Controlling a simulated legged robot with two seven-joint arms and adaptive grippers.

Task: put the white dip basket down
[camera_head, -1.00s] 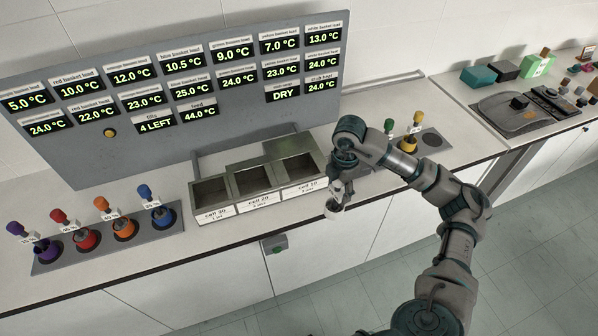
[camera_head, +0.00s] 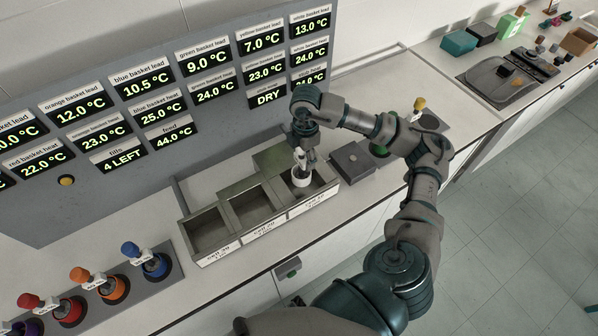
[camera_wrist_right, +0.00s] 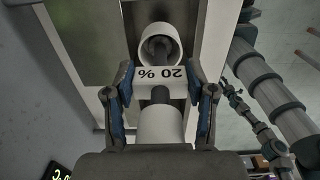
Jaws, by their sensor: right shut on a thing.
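The white dip basket (camera_head: 301,181) is in my right gripper (camera_head: 301,160), at the rightmost cell of the three-cell metal bath (camera_head: 313,203). I cannot tell whether it touches the cell's floor. In the right wrist view, my right gripper (camera_wrist_right: 160,78) has a finger on each side of the white tag reading "20 %", shut on the dip basket's handle. The white cup of the dip basket (camera_wrist_right: 160,42) shows beyond the tag. The middle and left cells look empty. My left gripper is out of view.
A grey holder (camera_head: 151,266) with blue, orange and red baskets stands at the front left. A dark box (camera_head: 352,163) sits right of the bath, near the green and yellow (camera_head: 419,105) baskets. A display panel (camera_head: 60,128) rises behind. The counter between bath and left holder is clear.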

